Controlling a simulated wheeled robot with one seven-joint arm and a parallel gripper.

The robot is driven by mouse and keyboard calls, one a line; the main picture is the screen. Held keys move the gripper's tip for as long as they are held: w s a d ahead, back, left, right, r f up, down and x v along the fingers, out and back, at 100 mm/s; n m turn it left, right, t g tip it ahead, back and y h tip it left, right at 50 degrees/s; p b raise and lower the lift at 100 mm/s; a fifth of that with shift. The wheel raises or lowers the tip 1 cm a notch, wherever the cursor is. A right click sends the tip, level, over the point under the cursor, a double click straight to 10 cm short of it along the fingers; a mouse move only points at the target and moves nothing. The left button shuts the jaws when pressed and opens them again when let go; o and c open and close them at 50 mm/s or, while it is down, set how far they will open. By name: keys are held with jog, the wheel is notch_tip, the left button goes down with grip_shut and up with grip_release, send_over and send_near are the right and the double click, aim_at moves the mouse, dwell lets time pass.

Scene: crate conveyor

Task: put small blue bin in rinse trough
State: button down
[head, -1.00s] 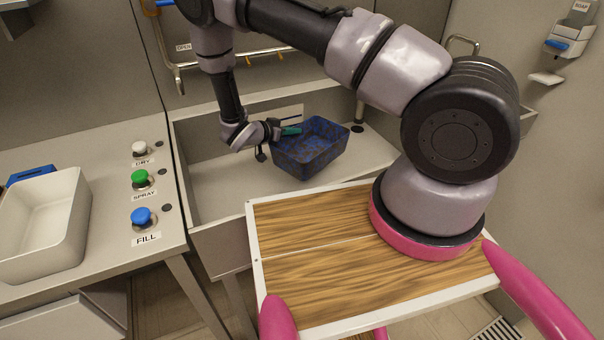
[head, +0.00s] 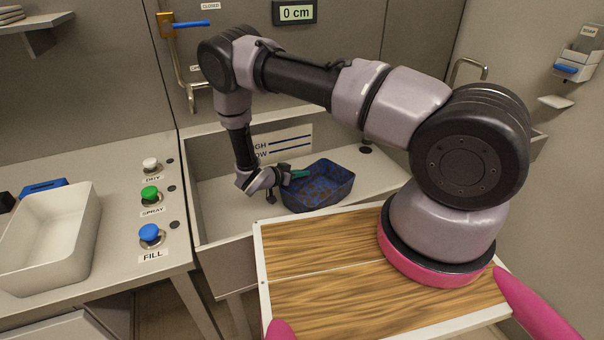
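The small blue bin (head: 330,195), dark blue with brownish patches, is inside the rinse trough (head: 222,250), towards the trough's front side. It looks upright and low in the trough; whether its base touches the floor is hard to tell. My gripper (head: 298,175) reaches in from the left, with its teal fingertips at the bin's left rim. It appears shut on that rim, though the far finger is partly hidden.
A white basin (head: 48,240) stands on the left counter beside white, green and blue buttons labelled DRY, SPRAY and FILL (head: 149,232). A display (head: 294,13) reads 0 cm. A blue-handled valve (head: 190,24) is marked CLOSED. My wooden deck is clear at its left.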

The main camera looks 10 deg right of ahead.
jog(key=c, duration=1)
grip_release()
jog(key=shift+f, duration=0.1)
jog(key=shift+c, duration=0.2)
jog(key=shift+r, duration=0.2)
jog(key=v, duration=1.2)
